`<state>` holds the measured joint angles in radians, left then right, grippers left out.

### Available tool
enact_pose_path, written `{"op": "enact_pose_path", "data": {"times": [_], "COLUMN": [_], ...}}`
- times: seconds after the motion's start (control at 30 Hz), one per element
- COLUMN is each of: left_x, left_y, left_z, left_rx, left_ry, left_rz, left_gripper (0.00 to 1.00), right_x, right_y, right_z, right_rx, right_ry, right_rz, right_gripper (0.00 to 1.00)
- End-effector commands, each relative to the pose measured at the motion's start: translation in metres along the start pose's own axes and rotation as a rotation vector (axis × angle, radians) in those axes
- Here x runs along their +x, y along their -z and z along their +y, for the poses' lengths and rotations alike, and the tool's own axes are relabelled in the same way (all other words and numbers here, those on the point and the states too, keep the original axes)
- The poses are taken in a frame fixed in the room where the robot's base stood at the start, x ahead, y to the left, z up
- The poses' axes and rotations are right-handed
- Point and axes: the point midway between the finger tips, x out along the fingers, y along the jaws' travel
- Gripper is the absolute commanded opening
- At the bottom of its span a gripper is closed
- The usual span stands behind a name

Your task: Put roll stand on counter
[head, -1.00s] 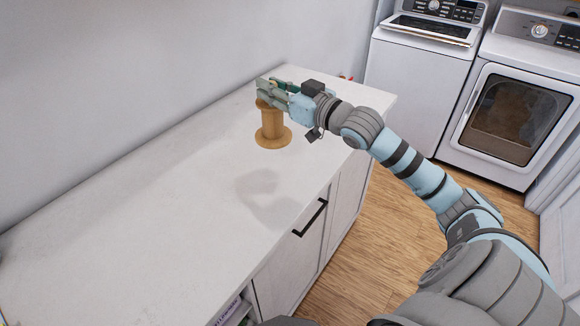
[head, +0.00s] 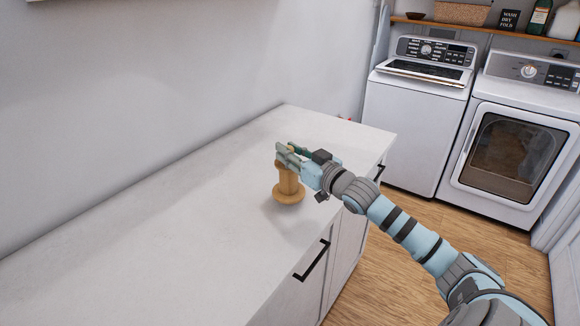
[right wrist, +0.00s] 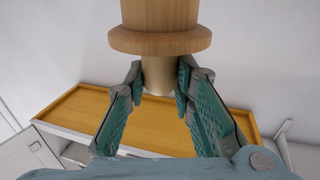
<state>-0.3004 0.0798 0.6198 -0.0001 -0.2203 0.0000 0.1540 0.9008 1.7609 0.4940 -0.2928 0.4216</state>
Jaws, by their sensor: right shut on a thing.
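The roll stand (head: 288,183) is a light wooden spool with a wide round base, held upright over the white counter (head: 150,240). A soft shadow lies on the counter just below its base, and I cannot tell whether the base touches. My right gripper (head: 286,157) is shut on the upper end of the stand. In the right wrist view, the fingers of the right gripper (right wrist: 164,85) are on either side of a narrow neck, with the wider flange of the roll stand (right wrist: 160,38) beyond. My left gripper is not in view.
The counter is clear around the stand, with a wall along its left side. A washer (head: 415,120) and a dryer (head: 510,150) stand at the back right, below a wooden shelf (head: 465,29). Black handles (head: 312,260) stick out from the cabinet front.

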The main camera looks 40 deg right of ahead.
Motion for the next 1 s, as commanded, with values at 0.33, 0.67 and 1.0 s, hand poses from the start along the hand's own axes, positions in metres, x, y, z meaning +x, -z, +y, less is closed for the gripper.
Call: {"op": "enact_pose_path", "data": {"times": [0.33,0.67,1.0], "left_x": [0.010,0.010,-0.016], "left_y": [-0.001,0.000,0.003], "left_z": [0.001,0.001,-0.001], "left_rx": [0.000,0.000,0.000], "left_ry": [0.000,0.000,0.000], "left_rz": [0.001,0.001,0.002], "left_gripper": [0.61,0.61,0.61], "right_x": [0.000,0.000,-0.006], "right_y": [-0.033,-0.033,-0.027], "right_z": [0.000,0.000,0.002], "right_rx": [0.000,0.001,0.003], "right_ry": [0.000,0.000,-0.008], "right_rz": [0.001,-0.001,-0.001], "right_gripper": [0.00,0.43,0.43]}}
